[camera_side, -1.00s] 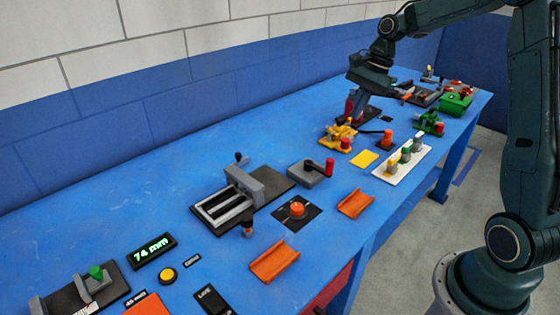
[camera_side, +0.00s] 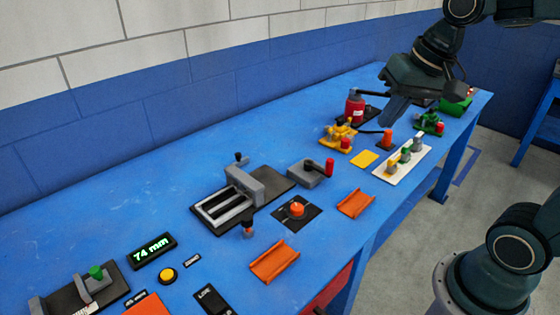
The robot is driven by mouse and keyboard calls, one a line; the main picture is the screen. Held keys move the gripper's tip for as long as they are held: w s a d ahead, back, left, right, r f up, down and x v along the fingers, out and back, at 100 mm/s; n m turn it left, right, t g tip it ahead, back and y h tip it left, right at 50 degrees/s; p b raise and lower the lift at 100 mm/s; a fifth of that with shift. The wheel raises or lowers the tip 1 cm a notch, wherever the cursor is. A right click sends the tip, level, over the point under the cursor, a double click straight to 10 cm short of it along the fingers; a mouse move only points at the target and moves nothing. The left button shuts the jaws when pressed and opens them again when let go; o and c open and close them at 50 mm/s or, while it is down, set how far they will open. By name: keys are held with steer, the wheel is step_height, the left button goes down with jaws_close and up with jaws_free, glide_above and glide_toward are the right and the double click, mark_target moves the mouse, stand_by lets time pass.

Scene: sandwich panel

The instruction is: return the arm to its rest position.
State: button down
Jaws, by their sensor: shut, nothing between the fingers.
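My gripper (camera_side: 388,120) hangs in the air over the far right part of the blue bench (camera_side: 120,215), with its fingers pointing down. It is shut and empty, and it appears above and apart from the things below it. A red bottle-like piece (camera_side: 354,108) stands just to its left on a dark base. My arm reaches in from the upper right of the view, and its upper part is cut off by the frame.
Near my gripper are a yellow fixture (camera_side: 340,133), an orange-topped piece (camera_side: 386,139), a green fixture (camera_side: 430,121) and a white strip (camera_side: 402,164) with coloured pieces. A grey vise-like fixture (camera_side: 243,183) stands mid-bench. The air above the bench's left half is clear.

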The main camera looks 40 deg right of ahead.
steer(key=s+a+f+n+t, duration=0.1)
steer(key=s+n, duration=0.4)
steer(key=s, duration=0.3)
steer(key=shift+s+a+f+h, duration=0.25)
steer(key=shift+a+f+h, duration=0.05)
steer(key=shift+a+f, duration=0.1)
